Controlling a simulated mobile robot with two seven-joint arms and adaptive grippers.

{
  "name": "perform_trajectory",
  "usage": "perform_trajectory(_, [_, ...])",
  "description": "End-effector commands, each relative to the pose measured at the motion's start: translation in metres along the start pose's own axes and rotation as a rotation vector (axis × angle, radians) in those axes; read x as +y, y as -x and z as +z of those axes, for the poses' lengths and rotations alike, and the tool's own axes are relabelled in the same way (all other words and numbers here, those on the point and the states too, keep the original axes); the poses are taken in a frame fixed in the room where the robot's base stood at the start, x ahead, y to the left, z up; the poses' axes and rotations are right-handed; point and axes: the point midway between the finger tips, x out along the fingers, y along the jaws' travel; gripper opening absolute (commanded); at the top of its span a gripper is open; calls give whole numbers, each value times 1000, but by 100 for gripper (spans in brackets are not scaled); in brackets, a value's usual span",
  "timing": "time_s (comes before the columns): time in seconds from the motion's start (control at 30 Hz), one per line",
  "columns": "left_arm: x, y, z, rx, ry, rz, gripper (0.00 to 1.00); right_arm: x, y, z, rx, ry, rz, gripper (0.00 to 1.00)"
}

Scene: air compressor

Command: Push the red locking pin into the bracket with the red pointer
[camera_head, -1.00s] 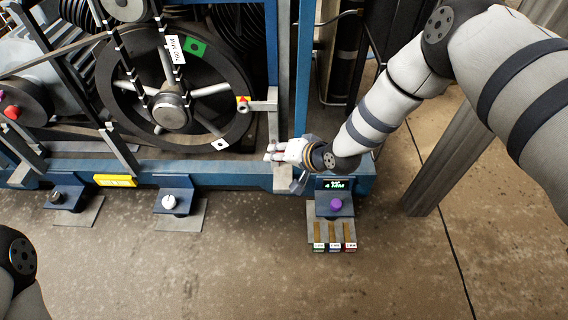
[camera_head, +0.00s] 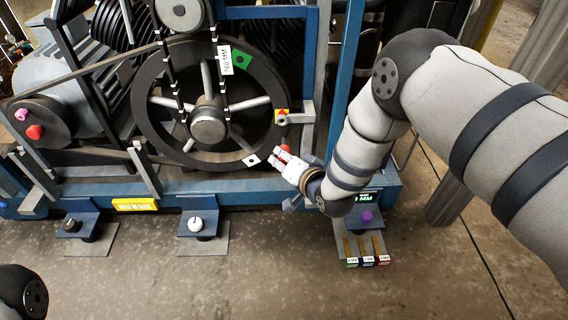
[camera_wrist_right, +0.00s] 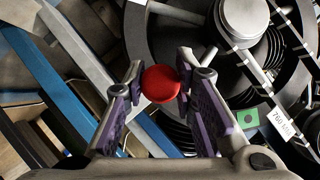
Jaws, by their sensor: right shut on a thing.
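My right gripper (camera_head: 279,156) is shut on a red round-headed pin, the locking pin (camera_wrist_right: 160,84). In the right wrist view the red head sits between the purple-padded fingers (camera_wrist_right: 160,100) and hides the shaft. In the head view the fingertips are just below a grey bracket arm (camera_head: 300,113) on an upright post. The pin's hole is not clear to see, and I cannot tell whether the pin touches the bracket. My left gripper is not in view.
A large black spoked flywheel (camera_head: 207,124) with a white label (camera_head: 225,60) and green mark stands left of the gripper. A blue frame rail (camera_head: 240,190) runs below. A purple knob (camera_head: 366,216) and gauge blocks (camera_head: 367,252) are lower right.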

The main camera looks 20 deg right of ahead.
Motion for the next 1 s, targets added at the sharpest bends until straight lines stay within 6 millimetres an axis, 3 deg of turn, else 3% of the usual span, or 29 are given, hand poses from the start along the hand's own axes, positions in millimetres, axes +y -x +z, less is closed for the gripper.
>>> perform_trajectory(0.27, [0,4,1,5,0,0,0,-1,2,-2,1,0,-2,0])
perform_trajectory(0.7, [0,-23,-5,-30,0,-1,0,3,-41,-24,-1,-1,-1,0])
perform_trajectory(1.0, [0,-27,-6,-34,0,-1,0,0,-48,-32,0,0,-2,0])
